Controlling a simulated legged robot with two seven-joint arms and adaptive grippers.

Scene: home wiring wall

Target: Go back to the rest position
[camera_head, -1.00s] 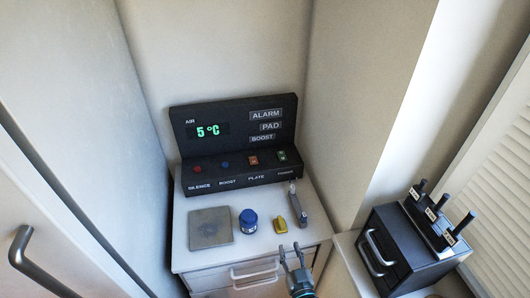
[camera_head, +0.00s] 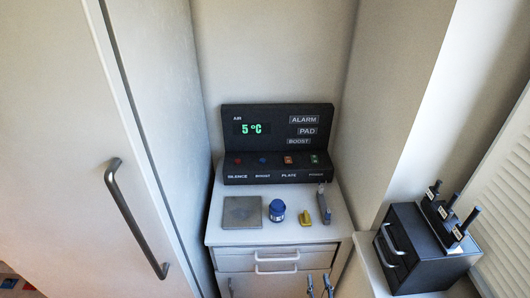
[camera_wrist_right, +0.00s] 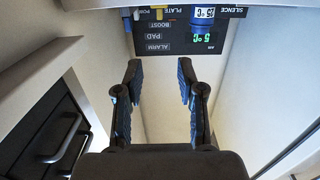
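My right gripper (camera_head: 320,285) shows at the bottom edge of the head view, in front of the white drawer cabinet (camera_head: 228,238), with only its fingers visible. In the right wrist view my right gripper (camera_wrist_right: 160,75) has its two fingers spread apart with nothing between them. It is clear of the items on the cabinet top. My left gripper is in neither view.
A black drawer box (camera_head: 405,250) stands right. A tall door's handle (camera_head: 135,218) protrudes left.

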